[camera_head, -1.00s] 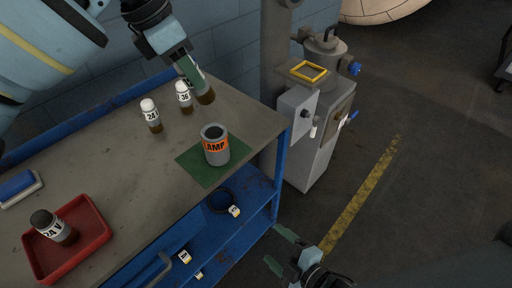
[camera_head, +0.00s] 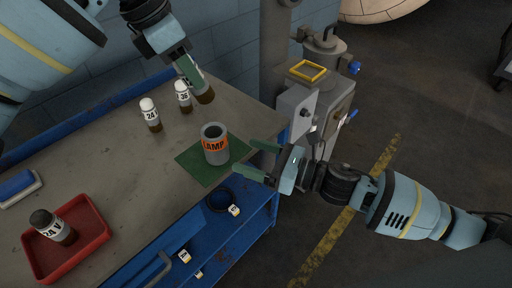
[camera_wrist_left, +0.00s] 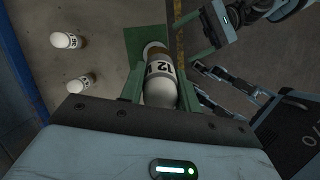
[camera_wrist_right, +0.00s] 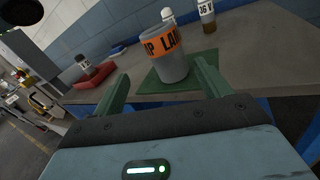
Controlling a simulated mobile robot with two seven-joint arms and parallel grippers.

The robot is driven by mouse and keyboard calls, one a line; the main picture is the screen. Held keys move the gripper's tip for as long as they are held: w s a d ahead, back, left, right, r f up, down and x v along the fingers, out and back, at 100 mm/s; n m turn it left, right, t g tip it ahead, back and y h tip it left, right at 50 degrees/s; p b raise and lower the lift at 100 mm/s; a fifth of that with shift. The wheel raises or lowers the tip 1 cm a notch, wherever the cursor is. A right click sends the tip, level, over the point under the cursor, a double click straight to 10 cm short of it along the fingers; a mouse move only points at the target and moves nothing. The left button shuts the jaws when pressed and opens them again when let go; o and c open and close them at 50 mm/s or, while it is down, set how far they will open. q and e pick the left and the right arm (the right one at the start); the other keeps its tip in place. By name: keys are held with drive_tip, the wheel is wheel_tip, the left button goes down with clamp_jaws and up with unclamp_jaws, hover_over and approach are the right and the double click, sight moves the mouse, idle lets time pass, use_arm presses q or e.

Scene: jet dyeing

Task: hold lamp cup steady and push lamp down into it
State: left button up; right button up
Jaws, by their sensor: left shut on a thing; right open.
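The lamp cup (camera_head: 215,145), a grey cylinder with an orange LAMP band, stands upright on a green mat (camera_head: 204,174) near the bench's right end. It also shows in the right wrist view (camera_wrist_right: 173,68). My left gripper (camera_head: 194,78) is shut on a white-capped bottle with a brown lower part (camera_head: 206,97). The left wrist view shows its number 12 label (camera_wrist_left: 160,72). It is held tilted above the bench, behind and left of the cup. My right gripper (camera_head: 257,159) is open and empty, its fingers pointing at the cup from the right, apart from it.
White-capped bottles marked 24 (camera_head: 151,115) and 36 (camera_head: 184,97) stand behind the cup. A red tray (camera_head: 98,232) with a dark-capped bottle (camera_head: 54,228) is at front left. A grey machine (camera_head: 313,115) stands beyond the bench's right edge. The bench between tray and mat is clear.

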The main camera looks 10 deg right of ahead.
sight(206, 135)
drive_tip(key=w+a, duration=0.2)
drive_tip(key=a, duration=0.1)
drive_tip(key=w+a+r+n, duration=0.1)
drive_tip(key=w+a, duration=0.1)
drive_tip(key=a, duration=0.1)
drive_tip(key=w+a+n, duration=0.1)
drive_tip(key=w+a, duration=0.2)
drive_tip(key=shift+w+a+r, duration=0.1)
drive_tip(key=shift+a+r, duration=0.15)
drive_tip(key=shift+a, duration=0.05)
idle(0.4)
drive_tip(key=shift+c, duration=0.5)
drive_tip(key=c, duration=1)
use_arm(q)
drive_tip(key=shift+w+d+f+m+g+y, duration=0.15)
drive_tip(key=shift+d+f+m+g+y, duration=0.25)
drive_tip(key=shift+d+f+m+y, duration=0.6)
drive_tip(key=shift+d+f+y, duration=0.15)
drive_tip(key=shift+d+y, duration=0.1)
drive_tip(key=shift+y, duration=0.15)
drive_tip(key=shift+w+f+m+y, duration=0.2)
drive_tip(key=shift+m+y, duration=0.3)
drive_tip(key=shift+m, duration=0.1)
